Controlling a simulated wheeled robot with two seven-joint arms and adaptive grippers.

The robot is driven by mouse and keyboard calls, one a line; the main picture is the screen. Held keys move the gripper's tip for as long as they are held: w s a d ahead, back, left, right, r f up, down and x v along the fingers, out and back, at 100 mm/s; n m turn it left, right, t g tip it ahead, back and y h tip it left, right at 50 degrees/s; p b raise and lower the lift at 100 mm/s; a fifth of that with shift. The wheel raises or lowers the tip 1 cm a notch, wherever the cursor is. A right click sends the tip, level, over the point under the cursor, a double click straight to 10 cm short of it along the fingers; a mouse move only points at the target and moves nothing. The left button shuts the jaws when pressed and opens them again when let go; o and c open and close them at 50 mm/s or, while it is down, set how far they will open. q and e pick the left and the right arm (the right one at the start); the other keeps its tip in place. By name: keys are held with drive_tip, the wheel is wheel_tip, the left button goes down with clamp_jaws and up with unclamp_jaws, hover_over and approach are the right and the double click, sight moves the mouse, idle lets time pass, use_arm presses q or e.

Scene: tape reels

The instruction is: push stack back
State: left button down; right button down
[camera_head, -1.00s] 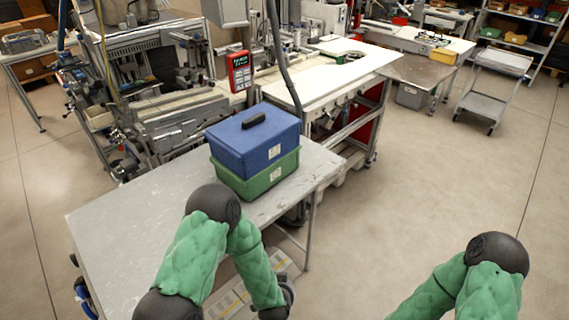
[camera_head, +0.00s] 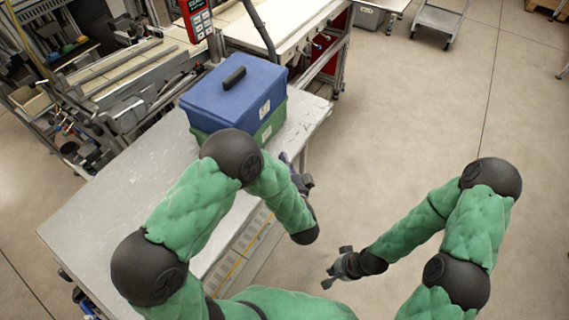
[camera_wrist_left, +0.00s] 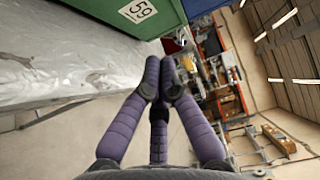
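The stack is a blue box (camera_head: 232,92) with a dark handle on top of a green box (camera_head: 270,124). It stands on the grey table (camera_head: 110,205), near its right end. My left gripper (camera_head: 292,170) is just in front of the stack's right side, apart from it. In the left wrist view its purple fingers (camera_wrist_left: 160,68) are drawn together with nothing between them, and the green box (camera_wrist_left: 125,14) with a "59" label is at the upper left. My right gripper (camera_head: 334,268) is low over the floor, its fingers spread and empty.
Machinery (camera_head: 130,95) lines the table's back left. The table left of the stack is bare. Open floor (camera_head: 420,110) lies to the right.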

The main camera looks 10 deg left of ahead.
sight(267, 130)
use_arm(q)
drive_tip(key=b+x, duration=0.1)
drive_tip(key=x, duration=0.5)
drive_tip(key=shift+w+a+f+b, duration=0.1)
drive_tip(key=shift+w+a+b, duration=0.05)
drive_tip(key=shift+a+b, duration=0.2)
drive_tip(key=shift+w+a+b, duration=0.15)
drive_tip(key=shift+a+b, duration=0.05)
drive_tip(key=shift+a, duration=0.3)
drive_tip(key=shift+w+a+b, duration=0.15)
drive_tip(key=shift+a, duration=0.4)
drive_tip(key=shift+w+a, duration=0.2)
drive_tip(key=shift+a, duration=0.3)
drive_tip(key=shift+a, duration=0.1)
drive_tip(key=w+a, duration=0.1)
drive_tip(key=a, duration=0.3)
drive_tip(key=w+a, duration=0.2)
drive_tip(key=a, duration=0.2)
drive_tip(key=w+a, duration=0.1)
drive_tip(key=a, duration=0.3)
drive_tip(key=shift+w, duration=0.2)
drive_tip(key=shift+w+a, duration=0.25)
drive_tip(key=shift+a, duration=0.3)
